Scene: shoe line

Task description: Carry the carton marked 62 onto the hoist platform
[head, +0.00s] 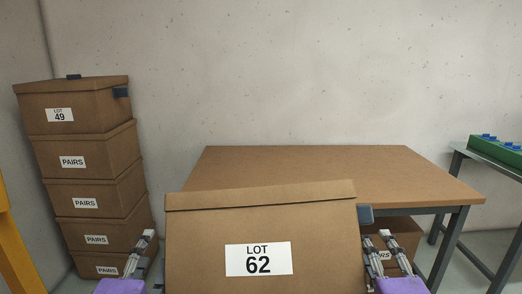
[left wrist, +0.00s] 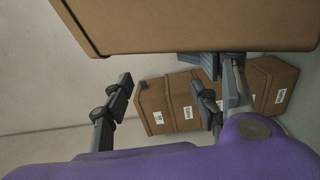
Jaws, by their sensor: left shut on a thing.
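The carton marked 62 (head: 215,235) is close in front of me at the bottom middle of the head view, its lid edge slightly higher at the right. Its underside or side fills the top of the left wrist view (left wrist: 190,25). My left gripper (head: 143,256) is at its left side, shut on the carton at a dark side fitting (left wrist: 203,63). My right gripper (head: 379,250) is at its right side, just below a dark fitting (head: 365,213); its grip is unclear. I cannot make out a hoist platform.
A tall stack of cartons, with lot 49 (head: 90,112) on top, stands at the left. A bare brown table (head: 300,165) is behind my carton, with another carton (head: 402,228) below it. A green tray (head: 497,150) sits on a side table. A yellow frame (head: 12,245) is at the left edge.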

